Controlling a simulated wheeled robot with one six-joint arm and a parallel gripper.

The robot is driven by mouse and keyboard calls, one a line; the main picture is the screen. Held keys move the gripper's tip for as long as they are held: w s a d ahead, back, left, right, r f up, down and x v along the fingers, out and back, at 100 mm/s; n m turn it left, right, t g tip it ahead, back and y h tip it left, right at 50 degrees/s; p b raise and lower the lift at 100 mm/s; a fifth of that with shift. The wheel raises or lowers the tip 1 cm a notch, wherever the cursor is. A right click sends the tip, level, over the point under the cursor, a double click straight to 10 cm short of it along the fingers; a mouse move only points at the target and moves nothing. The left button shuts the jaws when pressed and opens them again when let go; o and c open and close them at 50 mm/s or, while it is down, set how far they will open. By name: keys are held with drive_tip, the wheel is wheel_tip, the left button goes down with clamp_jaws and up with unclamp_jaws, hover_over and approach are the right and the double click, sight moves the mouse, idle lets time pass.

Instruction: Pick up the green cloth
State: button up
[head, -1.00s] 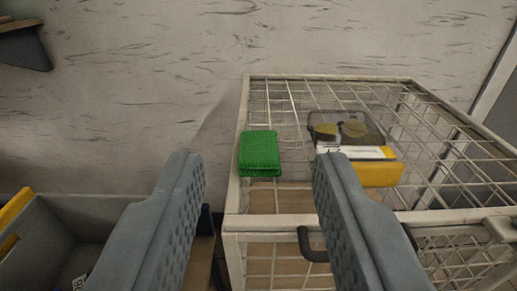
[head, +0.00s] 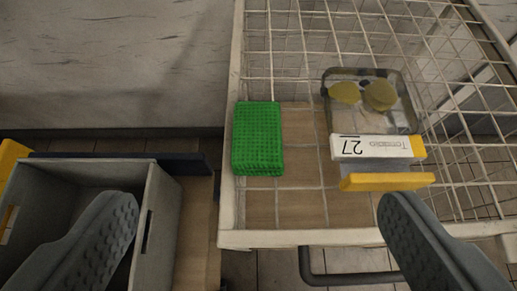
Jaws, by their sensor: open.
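The green cloth (head: 257,138) is a folded, textured block. Nothing is between the fingers.
The wire cage (head: 285,238) has a dark handle (head: 350,279) at its front. Right of the cloth are a clear container (head: 372,110) with yellowish pieces and a white-and-yellow box (head: 375,148). A grey bin (head: 158,215) stands at the lower left. A wall is behind.

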drive_tip(key=w+g, duration=0.9)
drive_tip(key=w, duration=0.5)
drive_tip(key=g, duration=0.2)
hover_over(258, 130)
wheel_tip(258, 130, down, 13)
drive_tip(key=shift+w+d+f, duration=0.1)
drive_tip(key=shift+w+d, duration=0.05)
drive_tip(key=shift+f, duration=2.65)
drive_tip(key=c, duration=1.1)
